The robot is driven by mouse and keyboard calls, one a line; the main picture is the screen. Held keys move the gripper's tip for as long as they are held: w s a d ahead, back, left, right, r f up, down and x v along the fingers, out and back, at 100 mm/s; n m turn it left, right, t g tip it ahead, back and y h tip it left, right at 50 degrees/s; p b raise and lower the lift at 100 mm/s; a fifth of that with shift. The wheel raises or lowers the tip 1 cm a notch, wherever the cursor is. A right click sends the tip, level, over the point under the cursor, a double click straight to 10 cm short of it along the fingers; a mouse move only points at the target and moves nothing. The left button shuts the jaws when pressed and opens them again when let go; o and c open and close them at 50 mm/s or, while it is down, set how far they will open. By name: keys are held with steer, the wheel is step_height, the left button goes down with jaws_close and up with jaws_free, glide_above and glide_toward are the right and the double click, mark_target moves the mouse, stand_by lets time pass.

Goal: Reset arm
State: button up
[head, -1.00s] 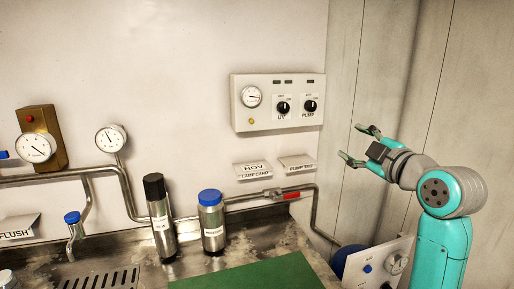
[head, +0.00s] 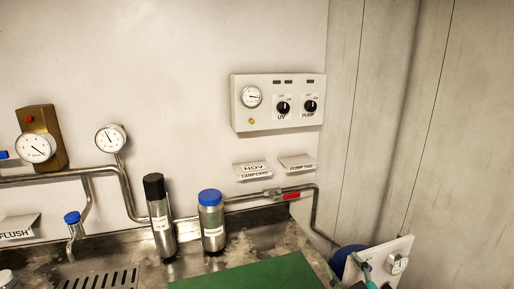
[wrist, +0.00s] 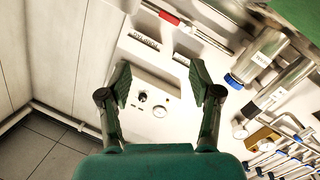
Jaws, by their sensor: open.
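My gripper (wrist: 160,82) shows in the wrist view with its two dark green fingers spread wide apart and nothing between them. Beyond the gap, some distance off, is the white control box (wrist: 152,98) with its knobs and gauge, seen turned over. In the head view my arm is almost wholly out of the picture. Only a small teal piece shows at the lower right edge, in front of a small white panel (head: 392,252). The gripper's fingers cannot be made out there.
The control box (head: 278,103) hangs on the wall. A black-capped cylinder (head: 160,222) and a blue-capped cylinder (head: 211,225) stand on the metal counter beside a green mat (head: 255,275). Pipes and gauges line the wall.

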steer(key=s+a+f+m+g+h, duration=0.1)
steer(key=s+f+m, duration=0.1)
steer(key=s+f, duration=0.75)
steer(key=s+a+f+m+h, duration=0.1)
steer(key=s+f+m, duration=0.2)
steer(key=s+f, duration=0.7)
steer(key=s+r+m, duration=0.1)
steer(key=s+r, duration=0.1)
steer(key=s, duration=1.1)
steer(key=s+a+r+m+g, duration=0.1)
steer(key=s+r, duration=0.2)
steer(key=s, duration=1.1)
steer(key=shift+s, duration=0.2)
